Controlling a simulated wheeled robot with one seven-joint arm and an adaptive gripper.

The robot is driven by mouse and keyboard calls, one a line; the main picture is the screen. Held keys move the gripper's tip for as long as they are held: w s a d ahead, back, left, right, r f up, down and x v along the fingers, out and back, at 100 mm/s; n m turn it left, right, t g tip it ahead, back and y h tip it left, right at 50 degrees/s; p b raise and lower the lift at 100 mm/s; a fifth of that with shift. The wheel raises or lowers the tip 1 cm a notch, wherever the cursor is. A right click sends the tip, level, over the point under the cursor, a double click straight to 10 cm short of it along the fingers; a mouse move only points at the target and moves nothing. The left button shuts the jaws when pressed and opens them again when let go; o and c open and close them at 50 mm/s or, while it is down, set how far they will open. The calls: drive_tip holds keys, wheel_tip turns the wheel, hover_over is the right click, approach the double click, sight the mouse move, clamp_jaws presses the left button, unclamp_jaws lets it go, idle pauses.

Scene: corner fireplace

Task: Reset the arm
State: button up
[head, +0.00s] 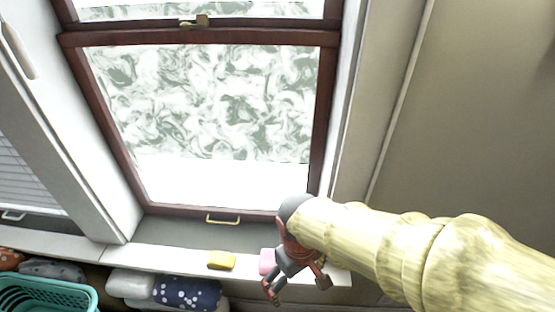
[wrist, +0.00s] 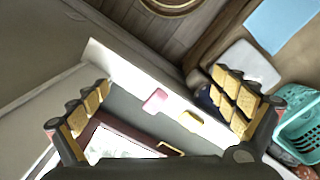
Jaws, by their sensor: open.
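My arm reaches in from the right of the head view. My gripper (head: 298,286) hangs over the right part of the white window sill (head: 150,258). In the wrist view my gripper (wrist: 158,115) is open, its two fingers wide apart with nothing between them touching. A pink block (head: 267,261) lies on the sill just left of the gripper in the head view, partly hidden by it. The pink block also shows between the fingers in the wrist view (wrist: 155,101). A yellow block (head: 221,260) lies further left on the sill, and it shows in the wrist view (wrist: 190,121).
A brown-framed window (head: 327,110) with a brass handle (head: 223,220) stands behind the sill. Below the sill are a teal basket (head: 50,292), a dark blue spotted cushion (head: 188,292) and a white cushion (head: 130,284). A plain wall (head: 465,120) is at the right.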

drive_tip(key=s+d+r+m+t, duration=0.3)
drive_tip(key=d+r+m+t, duration=0.2)
drive_tip(key=d+r, duration=0.9)
drive_tip(key=shift+r+m, duration=0.75)
drive_tip(key=shift+m, duration=0.15)
